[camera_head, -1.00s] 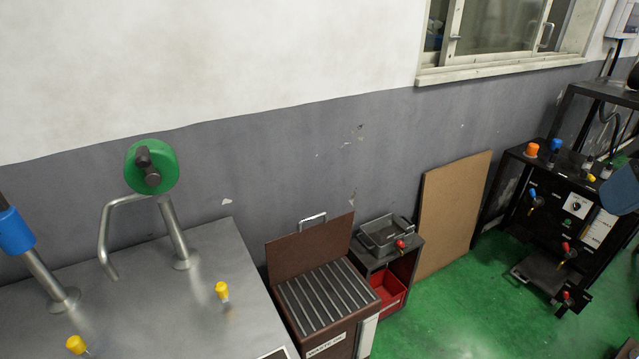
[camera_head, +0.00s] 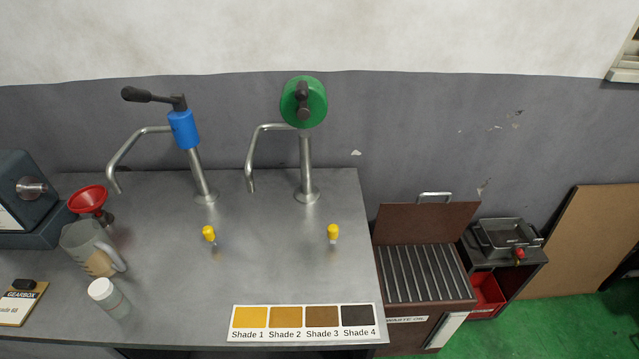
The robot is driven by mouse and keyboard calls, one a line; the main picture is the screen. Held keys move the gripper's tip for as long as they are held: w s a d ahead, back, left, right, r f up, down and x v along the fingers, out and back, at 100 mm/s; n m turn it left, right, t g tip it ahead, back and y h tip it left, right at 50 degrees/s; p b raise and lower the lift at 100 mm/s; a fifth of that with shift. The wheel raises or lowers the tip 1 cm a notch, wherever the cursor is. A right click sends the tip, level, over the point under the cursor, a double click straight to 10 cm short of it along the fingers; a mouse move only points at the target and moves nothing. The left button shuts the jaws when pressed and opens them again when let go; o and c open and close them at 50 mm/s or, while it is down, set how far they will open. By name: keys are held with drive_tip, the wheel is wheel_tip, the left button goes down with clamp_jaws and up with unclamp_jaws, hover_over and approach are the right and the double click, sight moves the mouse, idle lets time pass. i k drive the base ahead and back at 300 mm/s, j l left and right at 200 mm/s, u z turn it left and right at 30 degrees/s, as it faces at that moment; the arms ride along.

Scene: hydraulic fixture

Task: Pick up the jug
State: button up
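The jug (camera_head: 84,246) is a clear, greyish vessel with a handle on its right side. It stands upright on the left part of the grey metal bench (camera_head: 270,262) in the head view. Something tan shows through its lower wall; I cannot tell if it is liquid inside. A red funnel (camera_head: 88,199) is just behind it, and I cannot tell whether they touch. A small clear bottle with a white cap (camera_head: 106,295) stands in front of the jug, to its right. My gripper is not in view.
A blue-topped tap (camera_head: 184,130) and a green-topped tap (camera_head: 303,103) rise from the bench, with two yellow knobs before them. A dark machine (camera_head: 27,205) stands at far left. A shade chart (camera_head: 304,323) lies at the front edge. The waste oil bin (camera_head: 425,275) is right of the bench.

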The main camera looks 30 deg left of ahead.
sight(101, 254)
drive_tip(key=u, duration=2.6)
drive_tip(key=i+j+u, duration=0.15)
drive_tip(key=i+j, duration=0.1)
